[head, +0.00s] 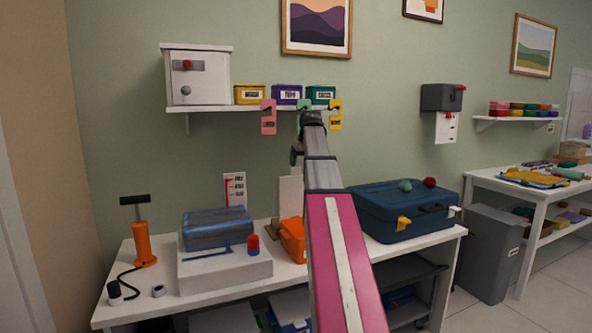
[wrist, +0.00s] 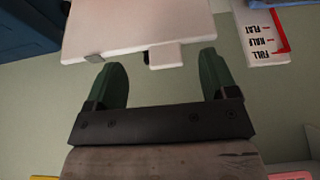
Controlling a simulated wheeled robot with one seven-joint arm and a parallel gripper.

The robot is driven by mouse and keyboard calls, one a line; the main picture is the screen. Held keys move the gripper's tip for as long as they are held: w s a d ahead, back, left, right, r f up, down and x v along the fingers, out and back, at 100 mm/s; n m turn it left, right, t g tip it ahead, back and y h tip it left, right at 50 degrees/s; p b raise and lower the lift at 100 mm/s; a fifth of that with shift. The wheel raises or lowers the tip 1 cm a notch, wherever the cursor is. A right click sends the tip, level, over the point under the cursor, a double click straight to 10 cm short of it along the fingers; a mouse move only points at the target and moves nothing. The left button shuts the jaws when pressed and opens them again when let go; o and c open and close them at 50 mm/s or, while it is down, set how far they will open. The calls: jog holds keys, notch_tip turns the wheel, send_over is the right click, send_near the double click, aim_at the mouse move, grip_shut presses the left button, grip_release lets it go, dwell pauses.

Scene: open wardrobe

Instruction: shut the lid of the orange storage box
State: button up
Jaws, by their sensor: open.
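The orange storage box (head: 292,240) stands on the white workbench, partly hidden behind my arm in the head view. A pale upright panel (head: 290,194) rises behind it and looks like its raised lid; the join is not clear. In the wrist view, the pale panel (wrist: 140,22) lies beyond my fingertips, with a small tab and dark notch at its near edge. My gripper (wrist: 164,78) is open and empty, its two dark green fingers apart. In the head view, my gripper (head: 297,155) is mostly hidden by my arm, above the bench near the wall. I cannot tell whether a finger touches the panel.
A blue case (head: 400,215) stands right of the orange box. A shelf (head: 205,108) with hanging tags is above. A wall chart (wrist: 262,35) is beside the panel.

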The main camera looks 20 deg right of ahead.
jog(key=shift+w+a+f, duration=0.1)
jog(key=shift+w+f, duration=0.7)
jog(key=shift+w, duration=0.35)
jog(key=shift+w+a+f, duration=0.1)
jog(key=shift+w+f, duration=0.65)
jog(key=shift+w, duration=0.35)
jog(key=shift+w+f, duration=0.8)
jog(key=shift+w, duration=0.35)
